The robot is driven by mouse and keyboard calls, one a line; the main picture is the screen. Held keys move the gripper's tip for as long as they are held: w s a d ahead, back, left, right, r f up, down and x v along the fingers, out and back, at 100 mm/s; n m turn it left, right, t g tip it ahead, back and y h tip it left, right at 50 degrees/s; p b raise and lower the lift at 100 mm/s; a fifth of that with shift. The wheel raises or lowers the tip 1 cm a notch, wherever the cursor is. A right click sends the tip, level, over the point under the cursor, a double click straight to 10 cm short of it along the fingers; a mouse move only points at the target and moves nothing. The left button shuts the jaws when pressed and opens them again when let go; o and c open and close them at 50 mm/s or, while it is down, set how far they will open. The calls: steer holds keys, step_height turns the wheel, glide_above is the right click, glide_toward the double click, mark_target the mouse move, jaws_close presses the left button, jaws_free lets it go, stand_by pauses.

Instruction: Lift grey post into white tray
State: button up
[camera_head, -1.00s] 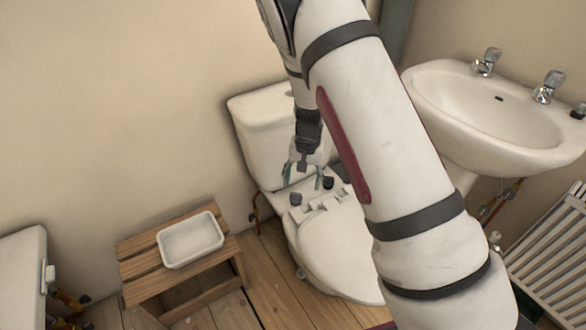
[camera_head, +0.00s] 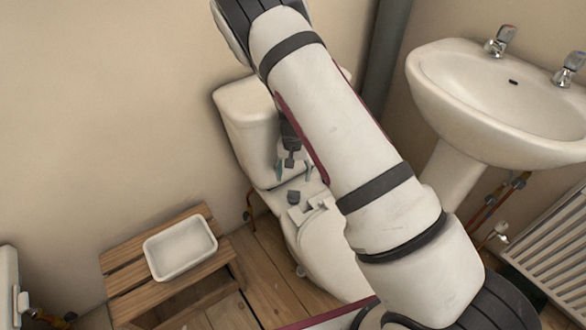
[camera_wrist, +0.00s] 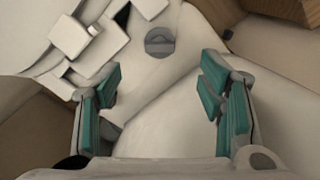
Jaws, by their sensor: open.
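A small dark grey post (camera_head: 293,197) stands on the back part of the white toilet, behind the seat hinge. In the wrist view a round grey piece with a slot-like mark (camera_wrist: 160,43), apparently this post seen from above, lies beyond the fingertips, about midway between them. My gripper (camera_head: 292,172) is just above the post, pointing down. Its teal-padded fingers are open and empty in the wrist view (camera_wrist: 160,90). The white tray (camera_head: 181,246) is empty on a slatted wooden stool at the left.
The toilet cistern (camera_head: 246,125) stands close behind my gripper. The wooden stool (camera_head: 140,297) is left of the toilet, with open floor between. A washbasin (camera_head: 480,95) and radiator (camera_head: 560,245) are at the right. My arm hides part of the toilet.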

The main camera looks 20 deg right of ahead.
mark_target(294, 192)
step_height(294, 192, down, 10)
steer(key=b, duration=0.2)
steer(key=shift+b, duration=0.35)
steer(key=c, duration=1.3)
steer(key=o, duration=0.5)
steer(key=c, duration=0.4)
steer(key=shift+r, duration=0.25)
steer(key=shift+r+p, duration=0.35)
steer(key=shift+r+p, duration=0.85)
steer(key=shift+r, duration=0.55)
